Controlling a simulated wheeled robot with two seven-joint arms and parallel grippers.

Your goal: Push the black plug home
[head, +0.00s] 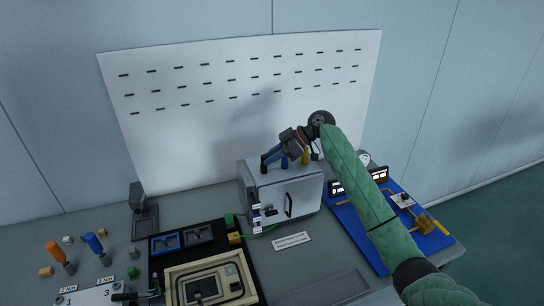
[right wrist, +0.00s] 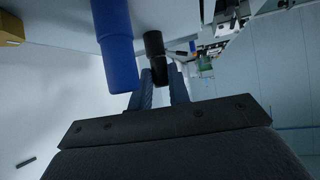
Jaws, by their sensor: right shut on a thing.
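The black plug (right wrist: 155,46) shows in the right wrist view between the fingertips of my right gripper (right wrist: 162,72), which is shut on it. In the head view the plug is a small dark shape (head: 264,168) at the top left of the grey cabinet (head: 258,192), below the gripper (head: 268,158). How deep the plug sits is hidden. A blue plug (head: 284,163) stands close beside it on the cabinet top and shows large in the wrist view (right wrist: 115,45). A yellow plug (head: 305,157) stands further right. My left gripper is out of view.
A white slotted panel (head: 160,150) rises behind the cabinet. A blue board (head: 435,238) with yellow parts lies to the right. Blue and dark trays (head: 165,243) and a tan frame (head: 180,274) lie to the left. Orange- and blue-handled tools (head: 56,253) stand at far left.

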